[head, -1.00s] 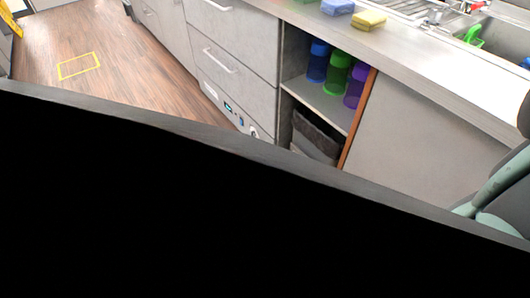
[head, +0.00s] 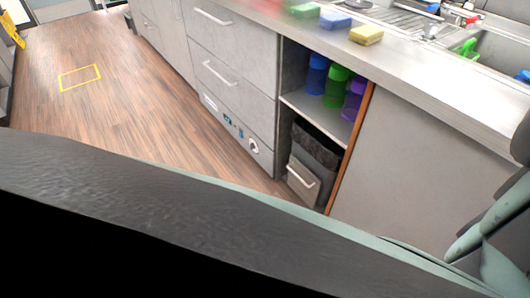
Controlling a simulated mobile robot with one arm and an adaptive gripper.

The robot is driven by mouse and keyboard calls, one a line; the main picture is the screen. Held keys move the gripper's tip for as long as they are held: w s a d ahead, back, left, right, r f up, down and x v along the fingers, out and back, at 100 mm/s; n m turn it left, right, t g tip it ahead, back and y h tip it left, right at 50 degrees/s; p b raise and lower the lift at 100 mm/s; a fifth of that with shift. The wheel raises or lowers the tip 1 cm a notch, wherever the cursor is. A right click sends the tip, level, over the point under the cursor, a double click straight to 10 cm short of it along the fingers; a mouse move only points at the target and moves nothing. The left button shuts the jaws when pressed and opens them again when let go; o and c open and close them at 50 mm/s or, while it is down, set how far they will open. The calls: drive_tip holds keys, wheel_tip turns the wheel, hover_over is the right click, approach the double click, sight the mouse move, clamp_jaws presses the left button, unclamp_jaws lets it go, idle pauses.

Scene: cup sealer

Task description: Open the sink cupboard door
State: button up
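A plain grey panel (head: 420,165) with an orange-brown left edge (head: 350,148) stands below the sink (head: 500,62), and I take it as the sink cupboard door. No handle shows on its visible face. To its left is an open compartment with a shelf (head: 312,108). Blue, green and purple cups stand on the shelf, and a dark bin (head: 316,145) sits below. I cannot tell whether the panel has moved from its shut position.
Grey drawers (head: 235,65) with bar handles line the left of the compartment. A yellow sponge (head: 366,35) and a blue sponge (head: 335,20) lie on the counter (head: 430,68). My dark body covers the lower foreground.

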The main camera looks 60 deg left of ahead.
drive_tip(key=shift+w, duration=0.45)
drive_tip(key=shift+o, duration=0.3)
clamp_jaws()
drive_tip(key=shift+s, duration=0.1)
